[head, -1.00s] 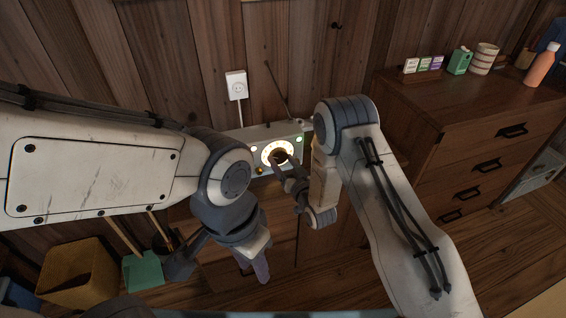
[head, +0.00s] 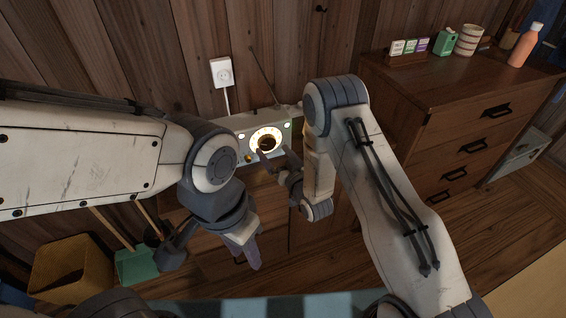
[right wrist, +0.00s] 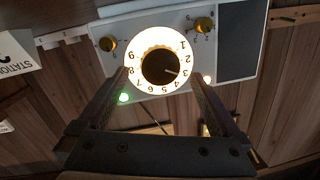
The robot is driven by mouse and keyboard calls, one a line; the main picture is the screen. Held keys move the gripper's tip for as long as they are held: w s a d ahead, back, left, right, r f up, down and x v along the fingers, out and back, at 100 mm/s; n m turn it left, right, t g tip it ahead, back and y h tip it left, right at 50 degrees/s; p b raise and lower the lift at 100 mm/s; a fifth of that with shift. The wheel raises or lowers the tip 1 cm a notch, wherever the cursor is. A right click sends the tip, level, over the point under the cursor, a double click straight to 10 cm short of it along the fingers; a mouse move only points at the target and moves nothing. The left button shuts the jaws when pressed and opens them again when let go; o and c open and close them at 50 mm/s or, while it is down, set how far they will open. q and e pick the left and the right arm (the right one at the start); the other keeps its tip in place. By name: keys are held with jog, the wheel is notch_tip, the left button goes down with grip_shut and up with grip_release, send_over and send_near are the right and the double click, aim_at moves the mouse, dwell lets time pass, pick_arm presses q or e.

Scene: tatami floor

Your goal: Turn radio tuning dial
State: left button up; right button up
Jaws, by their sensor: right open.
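The radio (head: 244,152) stands against the wooden wall, with a round lit dial (head: 279,133) and a dark knob (head: 266,143) at its centre. In the right wrist view the radio (right wrist: 232,40) looks upside down. My right gripper (head: 277,156) is open in front of the dial. Its fingers (right wrist: 160,78) stand on either side of the knob, apart from it. My left gripper (head: 252,258) hangs low, pointing down, away from the radio; its opening cannot be made out.
The radio sits on a low wooden cabinet (head: 222,255). A wall outlet (head: 222,72) is above left. A dresser (head: 440,120) with bottles and small boxes stands at right. A yellow bin (head: 70,275) and a green dustpan (head: 137,266) are at lower left.

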jog(key=v, duration=0.7)
jog(key=shift+s+d+b, duration=0.2)
jog(key=shift+s+b, duration=0.2)
jog(key=shift+b, duration=0.05)
jog(key=s+a+r+n+g+h+p, duration=0.3)
jog(key=s+a+r+g+p, duration=0.15)
jog(key=a+r+g, duration=0.35)
jog(key=s+d+r+g+h, duration=0.1)
jog(key=s+r, duration=0.3)
jog(key=s, duration=0.4)
jog(key=s+d+r+n+g+h+p, duration=0.1)
jog(key=s+d+r+g, duration=0.3)
jog(key=s, duration=0.5)
jog(key=s+d+r+n+g+h+p, duration=0.1)
jog(key=s+d+r+g, duration=0.1)
jog(key=s, duration=0.6)
notch_tip(320, 180, up, 2)
jog(key=shift+s+d+r+g, duration=0.2)
jog(key=shift+s+d+g, duration=0.15)
jog(key=shift+d, duration=0.2)
